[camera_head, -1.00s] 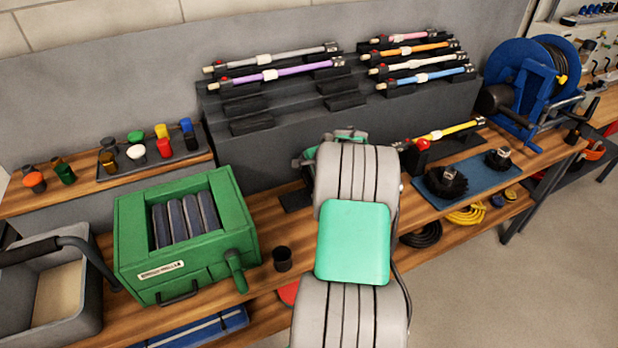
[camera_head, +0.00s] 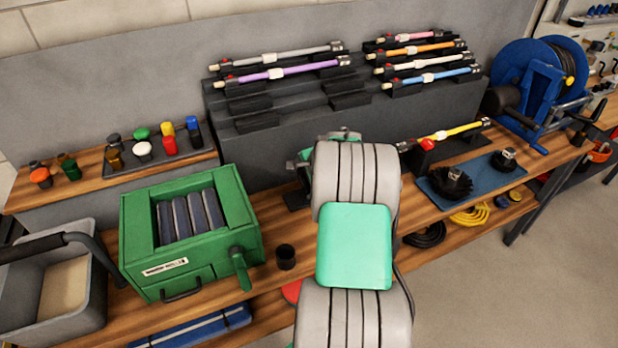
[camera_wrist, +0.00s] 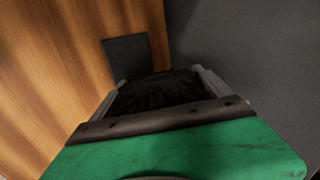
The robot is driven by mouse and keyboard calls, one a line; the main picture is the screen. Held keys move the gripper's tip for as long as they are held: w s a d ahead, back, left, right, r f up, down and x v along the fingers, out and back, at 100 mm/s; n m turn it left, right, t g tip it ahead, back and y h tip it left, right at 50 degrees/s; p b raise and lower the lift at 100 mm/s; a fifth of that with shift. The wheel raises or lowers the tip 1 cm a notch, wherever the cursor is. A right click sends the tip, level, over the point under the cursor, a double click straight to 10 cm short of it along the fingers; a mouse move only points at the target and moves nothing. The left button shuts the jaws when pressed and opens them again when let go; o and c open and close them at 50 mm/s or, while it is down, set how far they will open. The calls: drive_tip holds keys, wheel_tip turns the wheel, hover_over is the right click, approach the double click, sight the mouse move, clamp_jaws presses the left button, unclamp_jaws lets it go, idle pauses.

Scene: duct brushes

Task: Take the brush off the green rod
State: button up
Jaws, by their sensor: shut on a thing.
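In the wrist view, my gripper (camera_wrist: 160,78) has its two pale fingers on either side of a dark, bristly brush (camera_wrist: 155,92) and is shut on it. The brush fills the space between the fingers, above wood and near a grey surface. In the head view, my pale arm covers the brush and most of the gripper. I cannot make out a green rod in either view. Whether the brush still touches a rod is hidden.
A grey stepped rack (camera_head: 290,155) holds several coloured rods. A yellow rod (camera_head: 455,131) lies to the right. A blue mat (camera_head: 513,177) bears two dark brushes. A green crank box (camera_head: 135,230), a small black cup (camera_head: 286,257) and a grey bin (camera_head: 85,318) stand left.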

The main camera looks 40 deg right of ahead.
drive_tip(key=shift+w+a, duration=0.15)
drive_tip(key=shift+a, duration=0.4)
drive_tip(key=shift+w+a, duration=0.15)
drive_tip(key=shift+a, duration=0.4)
wheel_tip(320, 180, up, 8)
drive_tip(key=a+p, duration=0.1)
drive_tip(key=p, duration=0.4)
drive_tip(key=shift+w+a, duration=0.2)
